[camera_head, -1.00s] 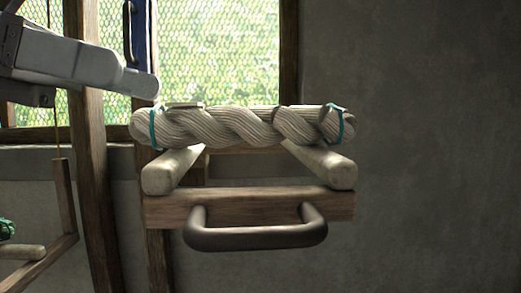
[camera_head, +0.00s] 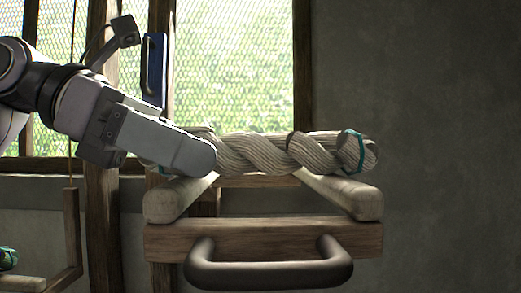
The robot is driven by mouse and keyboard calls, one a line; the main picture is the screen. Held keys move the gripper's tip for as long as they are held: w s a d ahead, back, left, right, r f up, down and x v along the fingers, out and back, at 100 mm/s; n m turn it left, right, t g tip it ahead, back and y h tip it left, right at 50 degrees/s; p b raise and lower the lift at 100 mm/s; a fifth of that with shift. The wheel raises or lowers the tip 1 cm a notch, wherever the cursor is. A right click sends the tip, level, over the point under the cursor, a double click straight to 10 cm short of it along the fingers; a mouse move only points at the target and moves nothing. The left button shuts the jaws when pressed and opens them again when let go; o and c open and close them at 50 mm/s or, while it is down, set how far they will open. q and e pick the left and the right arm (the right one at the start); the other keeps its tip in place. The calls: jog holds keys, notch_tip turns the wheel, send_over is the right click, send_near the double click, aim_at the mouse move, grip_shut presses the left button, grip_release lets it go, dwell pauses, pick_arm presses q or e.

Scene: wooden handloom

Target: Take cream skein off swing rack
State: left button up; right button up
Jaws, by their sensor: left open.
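The cream skein (camera_head: 262,153), a thick twisted hank with a teal tie at its right end, lies across the two round pegs of the swing rack (camera_head: 250,240). The rack has a wooden front bar and a dark curved handle (camera_head: 268,275). My left gripper (camera_head: 205,158) comes in from the left and is open. My right gripper is not in view.
A mesh window (camera_head: 235,70) with wooden posts stands behind the rack. A blue object (camera_head: 154,68) hangs by the window post. At the lower left is another wooden peg frame (camera_head: 72,240) with something green. The grey wall at right is bare.

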pick_arm(q)
jog(key=c, duration=1.2)
jog(key=shift+o, duration=0.2)
jog(key=shift+r, duration=0.15)
notch_tip(320, 180, up, 20)
jog(key=p, duration=0.6)
